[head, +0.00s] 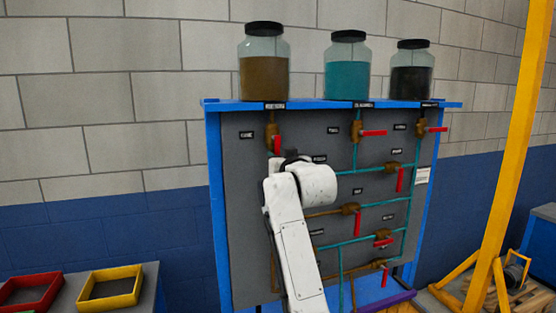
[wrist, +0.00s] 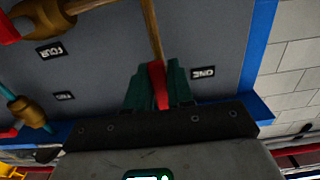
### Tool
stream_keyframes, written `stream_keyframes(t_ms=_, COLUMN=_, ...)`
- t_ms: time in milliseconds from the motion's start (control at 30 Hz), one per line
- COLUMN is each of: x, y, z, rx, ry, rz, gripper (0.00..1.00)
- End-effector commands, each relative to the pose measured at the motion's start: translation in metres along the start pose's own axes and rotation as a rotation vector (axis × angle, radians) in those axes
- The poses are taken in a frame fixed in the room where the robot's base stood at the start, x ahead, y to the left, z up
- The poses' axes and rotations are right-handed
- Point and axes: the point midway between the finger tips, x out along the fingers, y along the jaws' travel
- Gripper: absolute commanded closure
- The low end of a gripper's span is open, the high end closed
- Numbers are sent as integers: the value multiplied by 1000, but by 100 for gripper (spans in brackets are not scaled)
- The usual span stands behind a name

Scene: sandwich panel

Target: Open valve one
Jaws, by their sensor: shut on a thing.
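Valve one is the brass valve (head: 271,130) at the panel's top left, under the jar of brown liquid. Its red handle (head: 277,145) hangs down, roughly along the vertical pipe, and its lower part is behind my arm. In the wrist view the red handle (wrist: 157,80) stands between the green fingers of my gripper (wrist: 157,92), which is shut on it. The label ONE (wrist: 203,73) shows upside down beside it. The gripper's fingers are hidden in the head view by my white arm.
The grey panel (head: 235,220) carries several other brass valves with red handles, close by on the right. Jars of brown, teal (head: 347,80) and dark liquid (head: 410,80) stand on the blue top ledge. Red (head: 30,291) and yellow trays (head: 110,302) lie at lower left. A yellow post (head: 510,140) stands right.

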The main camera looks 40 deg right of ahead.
Motion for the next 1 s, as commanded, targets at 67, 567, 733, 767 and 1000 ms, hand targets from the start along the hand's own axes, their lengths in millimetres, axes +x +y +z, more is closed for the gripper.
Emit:
stream_keyframes(t_ms=67, x=0, y=-1, z=4, rx=5, ry=-8, rz=-2, gripper=100)
stream_keyframes(t_ms=567, x=0, y=-1, z=2, rx=3, ry=-3, rz=-2, gripper=57)
stream_keyframes(t_ms=733, x=-1, y=-1, z=1, rx=2, ry=-2, rz=-2, gripper=57)
stream_keyframes(t_ms=767, x=-3, y=-1, z=1, rx=2, ry=-1, rz=-2, gripper=57)
stream_keyframes(t_ms=1000, x=-31, y=-1, z=3, rx=2, ry=2, rz=-3, gripper=57)
